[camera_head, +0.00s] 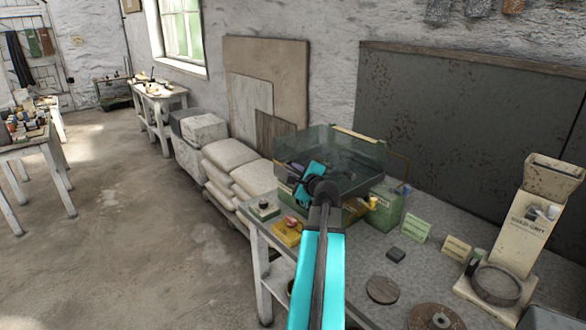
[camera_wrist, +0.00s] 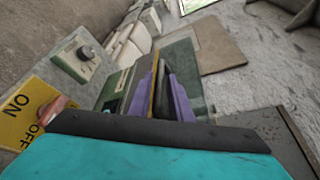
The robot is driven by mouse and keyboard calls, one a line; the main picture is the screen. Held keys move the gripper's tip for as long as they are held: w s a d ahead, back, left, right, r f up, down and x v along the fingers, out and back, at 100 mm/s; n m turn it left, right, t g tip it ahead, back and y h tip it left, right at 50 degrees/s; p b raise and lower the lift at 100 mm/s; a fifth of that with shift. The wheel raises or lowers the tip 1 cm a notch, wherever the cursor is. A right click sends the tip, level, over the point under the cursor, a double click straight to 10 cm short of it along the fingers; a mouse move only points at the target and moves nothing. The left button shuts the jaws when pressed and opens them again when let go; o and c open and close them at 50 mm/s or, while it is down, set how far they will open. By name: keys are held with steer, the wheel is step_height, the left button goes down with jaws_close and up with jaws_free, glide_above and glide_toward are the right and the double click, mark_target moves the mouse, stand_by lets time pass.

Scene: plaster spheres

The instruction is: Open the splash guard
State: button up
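The splash guard (camera_head: 345,160) is a see-through greenish cover on the green machine (camera_head: 380,212) at the back of the bench. A pale strip runs along its upper far edge. My gripper (camera_head: 292,170) is at the guard's left side in the head view, partly hidden by my teal wrist. In the wrist view the purple fingers of my gripper (camera_wrist: 163,98) stand slightly apart, with a narrow yellowish strip (camera_wrist: 155,90) and something dark between them. I cannot tell whether they press on the strip. The teal housing hides the lower part of that view.
A yellow on/off switch box (camera_head: 287,231) and a grey-green knob box (camera_head: 263,209) stand at the bench's left edge. Small sign cards (camera_head: 416,228), discs (camera_head: 382,289) and a beige device (camera_head: 528,225) are to the right. Stacked sacks (camera_head: 228,165) lie behind left.

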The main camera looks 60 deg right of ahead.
steer(key=shift+p+x, duration=0.3)
steer(key=shift+x, duration=1.3)
